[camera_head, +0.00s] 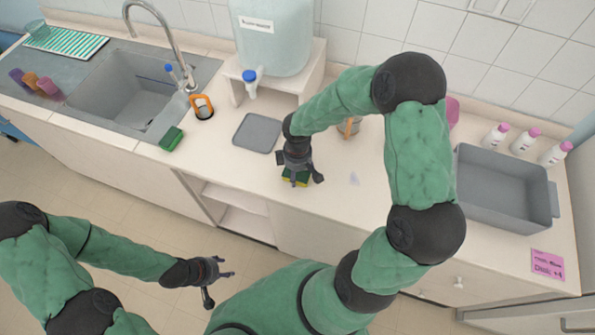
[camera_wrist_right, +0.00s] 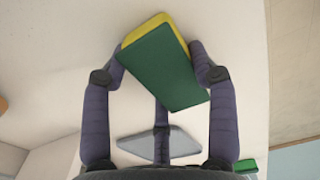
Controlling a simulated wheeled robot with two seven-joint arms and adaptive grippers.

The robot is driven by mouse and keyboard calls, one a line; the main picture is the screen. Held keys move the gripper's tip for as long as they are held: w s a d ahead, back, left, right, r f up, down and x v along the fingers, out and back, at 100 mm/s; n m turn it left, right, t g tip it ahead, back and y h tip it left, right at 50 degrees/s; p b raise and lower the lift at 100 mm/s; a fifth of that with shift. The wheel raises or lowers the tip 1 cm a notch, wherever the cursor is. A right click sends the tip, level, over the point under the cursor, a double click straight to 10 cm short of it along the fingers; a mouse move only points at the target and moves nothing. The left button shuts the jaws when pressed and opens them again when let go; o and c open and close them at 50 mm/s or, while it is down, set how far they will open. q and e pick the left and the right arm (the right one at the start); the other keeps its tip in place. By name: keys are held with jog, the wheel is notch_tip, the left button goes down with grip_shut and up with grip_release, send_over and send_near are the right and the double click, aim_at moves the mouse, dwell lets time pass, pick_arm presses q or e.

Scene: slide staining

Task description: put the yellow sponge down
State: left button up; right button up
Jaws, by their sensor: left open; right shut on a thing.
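The yellow sponge (camera_head: 300,183) has a dark green side. In the head view it shows just under my right gripper (camera_head: 298,170), over the counter near its front edge. In the right wrist view the sponge (camera_wrist_right: 164,66) sits tilted between the fingers of my right gripper (camera_wrist_right: 160,70), green face towards the camera, with yellow along its upper and left edges. My right gripper is shut on it. I cannot tell whether the sponge touches the counter. My left gripper (camera_head: 217,276) is open and empty, in front of the counter over the floor.
A grey flat tray (camera_head: 257,133) lies left of my right gripper. Another green sponge (camera_head: 171,139) lies near the sink (camera_head: 130,88). A grey bin (camera_head: 503,190) and white bottles (camera_head: 524,141) stand to the right. Bare counter (camera_head: 345,205) lies right of the held sponge.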

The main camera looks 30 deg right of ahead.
jog(key=o, duration=1)
jog(key=shift+r, duration=0.1)
jog(key=shift+r+p, duration=0.25)
jog(key=shift+p, duration=0.1)
notch_tip(320, 180, up, 12)
jog(key=shift+f+p, duration=0.2)
jog(key=shift+p, duration=0.85)
